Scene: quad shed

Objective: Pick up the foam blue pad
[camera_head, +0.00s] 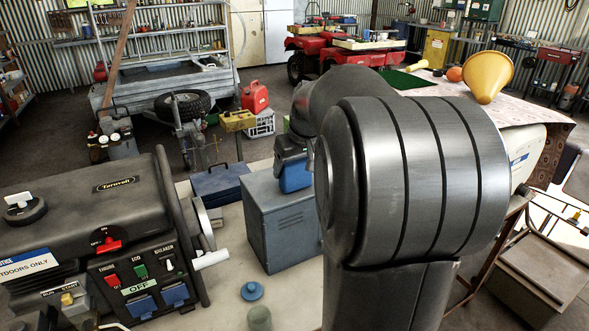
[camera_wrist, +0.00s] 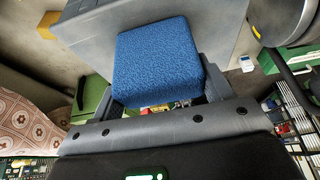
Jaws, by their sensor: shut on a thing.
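The foam blue pad is a thick, textured blue block with rounded corners. In the wrist view the pad (camera_wrist: 158,58) sits between the two fingers of my gripper (camera_wrist: 160,82), which is shut on its sides. In the head view the pad (camera_head: 296,176) shows below my dark gripper (camera_head: 291,158), over the back part of a grey metal box (camera_head: 280,222). The box's grey surface (camera_wrist: 215,28) also lies behind the pad in the wrist view. I cannot tell whether the pad touches the box. My arm hides the area to the right of the gripper in the head view.
A black generator (camera_head: 110,215) stands at left on the pale worktop. A blue case (camera_head: 218,182) lies behind the grey box. A blue-lidded jar (camera_head: 258,318) stands in front. An orange-yellow cone (camera_head: 487,76) rests on a covered table at right.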

